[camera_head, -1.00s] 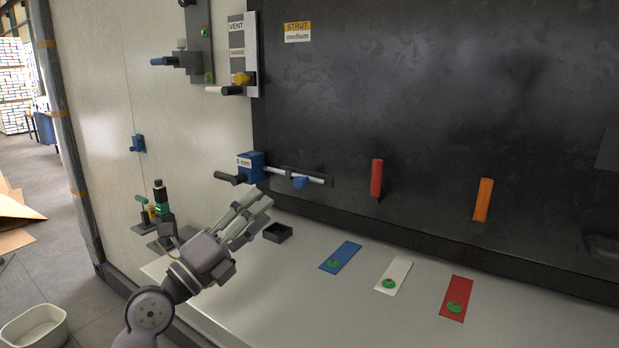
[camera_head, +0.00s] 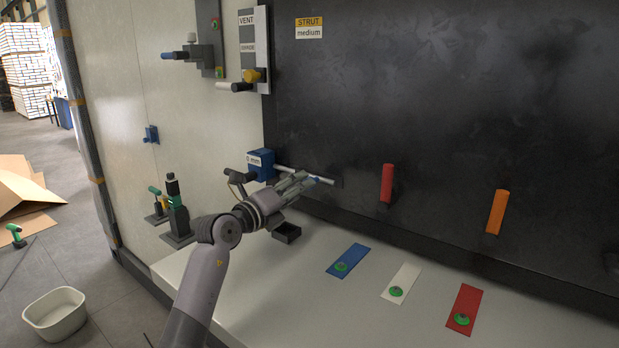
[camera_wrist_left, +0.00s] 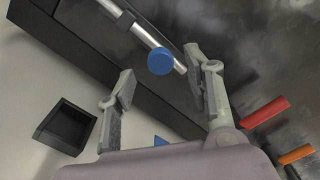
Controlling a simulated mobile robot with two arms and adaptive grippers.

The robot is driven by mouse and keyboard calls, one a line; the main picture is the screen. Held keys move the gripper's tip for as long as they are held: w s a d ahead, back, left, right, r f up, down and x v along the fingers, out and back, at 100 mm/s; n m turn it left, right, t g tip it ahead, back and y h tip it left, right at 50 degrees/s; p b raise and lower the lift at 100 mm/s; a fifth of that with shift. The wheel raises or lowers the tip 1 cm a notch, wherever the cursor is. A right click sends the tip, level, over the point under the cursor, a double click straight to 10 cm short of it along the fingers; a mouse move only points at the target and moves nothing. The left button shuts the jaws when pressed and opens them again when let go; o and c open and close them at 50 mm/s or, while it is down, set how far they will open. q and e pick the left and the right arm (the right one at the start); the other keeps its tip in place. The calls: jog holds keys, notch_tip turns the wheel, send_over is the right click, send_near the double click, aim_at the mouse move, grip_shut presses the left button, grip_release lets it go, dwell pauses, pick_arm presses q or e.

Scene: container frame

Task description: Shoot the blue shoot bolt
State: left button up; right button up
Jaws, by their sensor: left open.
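The shoot bolt is a silver rod (camera_head: 285,168) on a dark plate on the black wall. A blue knob (camera_head: 317,179) sticks out from the rod, mostly hidden by my fingers in the head view. My left gripper (camera_head: 308,182) is open at the knob. In the left wrist view, the blue knob (camera_wrist_left: 160,61) appears between the two spread fingertips of the left gripper (camera_wrist_left: 158,68), with visible gaps on both sides. How deep it sits between the fingers I cannot tell. A blue block (camera_head: 262,163) with a mm label stands at the rod's left end. My right gripper is not in view.
A small black open box (camera_head: 287,233) sits on the light ledge (camera_head: 290,300) below my left gripper. Red (camera_head: 387,183) and orange (camera_head: 497,212) handles stick out to the right. Blue (camera_head: 349,259), white (camera_head: 402,281) and red (camera_head: 466,306) strips lie on the ledge.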

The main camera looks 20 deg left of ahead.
pick_arm(q)
jog(key=p+x, duration=0.1)
jog(key=x, duration=0.4)
jog(key=shift+w, duration=0.15)
grip_shut()
dwell(0.5)
